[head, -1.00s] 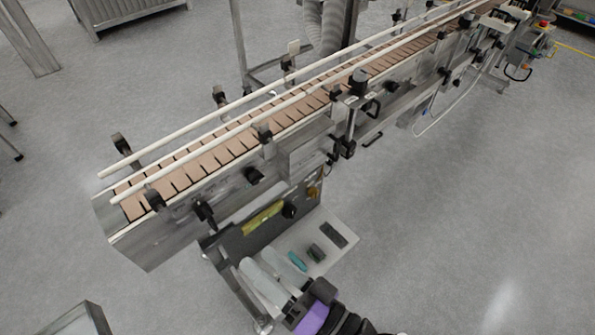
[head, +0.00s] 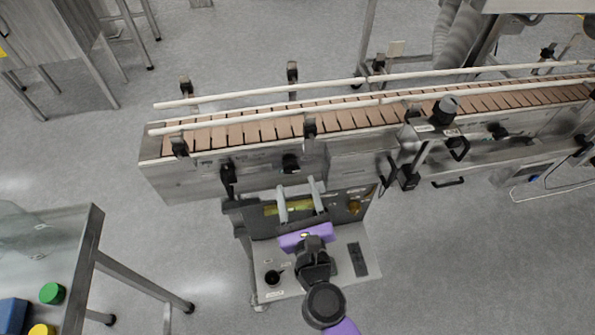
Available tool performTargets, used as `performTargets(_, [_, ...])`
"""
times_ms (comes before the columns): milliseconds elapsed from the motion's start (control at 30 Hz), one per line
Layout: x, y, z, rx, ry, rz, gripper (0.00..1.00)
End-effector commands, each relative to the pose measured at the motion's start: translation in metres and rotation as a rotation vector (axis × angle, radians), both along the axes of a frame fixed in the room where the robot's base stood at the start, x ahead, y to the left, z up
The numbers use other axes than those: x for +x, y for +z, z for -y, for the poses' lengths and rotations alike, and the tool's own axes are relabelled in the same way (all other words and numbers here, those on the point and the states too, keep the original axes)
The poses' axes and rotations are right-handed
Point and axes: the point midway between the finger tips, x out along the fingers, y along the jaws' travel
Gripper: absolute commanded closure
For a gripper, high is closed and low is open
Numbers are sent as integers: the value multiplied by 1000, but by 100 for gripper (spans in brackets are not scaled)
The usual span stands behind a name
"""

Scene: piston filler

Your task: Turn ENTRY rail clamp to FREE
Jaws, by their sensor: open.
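In the head view, a conveyor (head: 255,134) with tan slats runs from the left to the upper right, between two pale guide rails. Black rail clamps (head: 309,129) hold the near rail, one of them near the left end (head: 180,148). A black knob (head: 291,163) and a black handle (head: 228,178) sit on the conveyor's near side. The labels are too small to read, so I cannot tell which is the ENTRY clamp. My gripper (head: 299,195) is open and empty, its two pale fingers pointing at the conveyor's side, below the black knob. I see no contact.
A grey control panel (head: 345,205) with a yellow strip and a shelf (head: 371,282) lie around my gripper. A black upright fixture (head: 445,110) stands to the right by the conveyor. A table (head: 91,235) with coloured items stands at lower left. Floor between is clear.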

Motion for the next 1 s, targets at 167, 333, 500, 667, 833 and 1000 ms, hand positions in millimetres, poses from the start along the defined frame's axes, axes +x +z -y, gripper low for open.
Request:
performTargets(167, [28,1,-8,0,-1,1,43])
performTargets(333, [45,0,-13,-3,0,2,43])
performTargets(500, [51,0,-14,-4,0,1,43])
performTargets(667, [51,0,-15,-4,0,1,43])
performTargets(833, [51,0,-14,-4,0,1,67])
performTargets(1000, [51,0,-14,-4,0,1,100])
